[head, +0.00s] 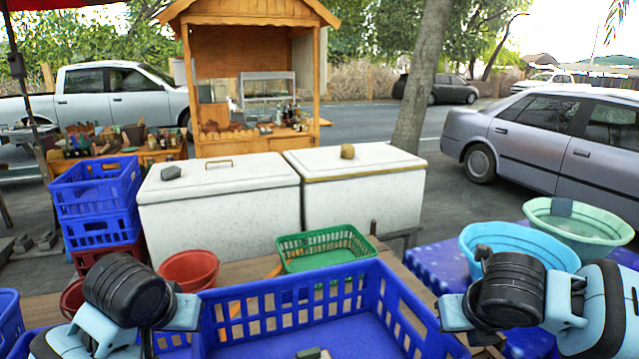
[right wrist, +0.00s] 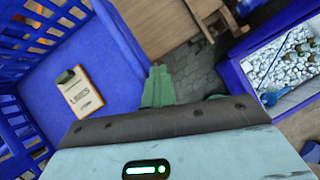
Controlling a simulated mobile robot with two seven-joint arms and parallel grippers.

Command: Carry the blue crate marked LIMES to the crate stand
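A large blue slatted crate (head: 330,335) fills the front middle of the head view. In the right wrist view the blue crate (right wrist: 112,95) has a clipboard (right wrist: 82,92) reading LIMES on its floor. My left gripper (head: 183,312) is at the crate's left side; its fingers are hidden. My right gripper (head: 457,313) is by the crate's right side. In the right wrist view its green fingers (right wrist: 186,92) stand apart with paving showing between them, just outside the crate's wall. I cannot make out which thing is the crate stand.
Blue crates (head: 95,190) are stacked on a red crate (head: 105,255) at the left. A green basket (head: 325,247) and a red bucket (head: 189,270) lie behind the crate. Two white chests (head: 222,215) stand beyond. Basins (head: 515,240) sit on a blue-covered table at the right.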

